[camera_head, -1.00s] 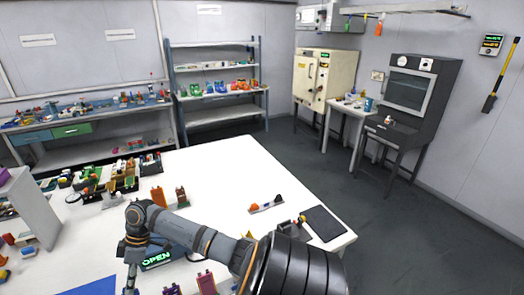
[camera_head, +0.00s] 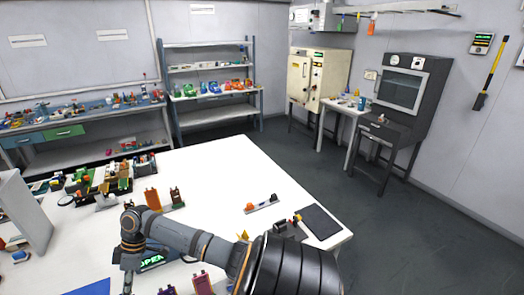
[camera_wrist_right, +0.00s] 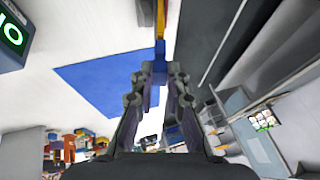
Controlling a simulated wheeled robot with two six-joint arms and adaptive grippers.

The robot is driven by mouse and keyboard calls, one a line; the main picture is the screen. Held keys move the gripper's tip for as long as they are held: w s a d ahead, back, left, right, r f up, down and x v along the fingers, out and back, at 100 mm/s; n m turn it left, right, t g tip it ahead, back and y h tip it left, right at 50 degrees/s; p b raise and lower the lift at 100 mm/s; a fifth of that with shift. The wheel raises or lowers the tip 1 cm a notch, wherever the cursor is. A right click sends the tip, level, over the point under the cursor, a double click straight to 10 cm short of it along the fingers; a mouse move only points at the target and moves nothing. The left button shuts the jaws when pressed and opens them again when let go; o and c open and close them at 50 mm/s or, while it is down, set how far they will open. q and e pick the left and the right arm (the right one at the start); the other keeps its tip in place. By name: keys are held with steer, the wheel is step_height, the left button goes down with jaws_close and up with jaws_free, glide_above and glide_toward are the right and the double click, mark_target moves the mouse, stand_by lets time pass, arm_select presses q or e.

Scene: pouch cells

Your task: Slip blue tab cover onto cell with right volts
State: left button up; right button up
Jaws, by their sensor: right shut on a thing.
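My right arm crosses the front of the white table in the head view, and its gripper (camera_head: 127,288) is at the bottom edge, mostly cut off. In the right wrist view the gripper (camera_wrist_right: 159,72) is shut on a small thin blue-and-orange piece (camera_wrist_right: 160,46); I cannot tell exactly what it is. A display (camera_head: 153,258) with green letters is partly behind the arm; it also shows in the wrist view (camera_wrist_right: 12,35). Cells stand on the table: an orange one (camera_head: 153,199), a brown one (camera_head: 176,196), and purple ones (camera_head: 203,284) at the front. My left gripper is not in view.
A blue mat (camera_head: 90,288) lies at the table's front left. A dark pad (camera_head: 320,222) and a small tray with an orange item (camera_head: 261,204) lie at the right. Several parts crowd the left edge. The table's middle (camera_head: 225,170) is clear.

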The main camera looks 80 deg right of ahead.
steer(key=shift+f, duration=0.15)
steer(key=o, duration=0.8)
steer(key=shift+o, duration=0.6)
steer(key=shift+w+d+r+p, duration=0.15)
steer(key=shift+r+p, duration=0.5)
steer(key=shift+r, duration=0.15)
steer(key=shift+w+d+r+p, duration=0.1)
steer(key=shift+d+r+p, duration=0.1)
steer(key=shift+r+p, duration=0.5)
steer(key=shift+w+d+r+p, duration=0.15)
steer(key=shift+r+p, duration=0.4)
steer(key=shift+r, duration=0.35)
steer(key=shift+r, duration=0.15)
step_height(320, 180, up, 5)
steer(key=p, duration=0.5)
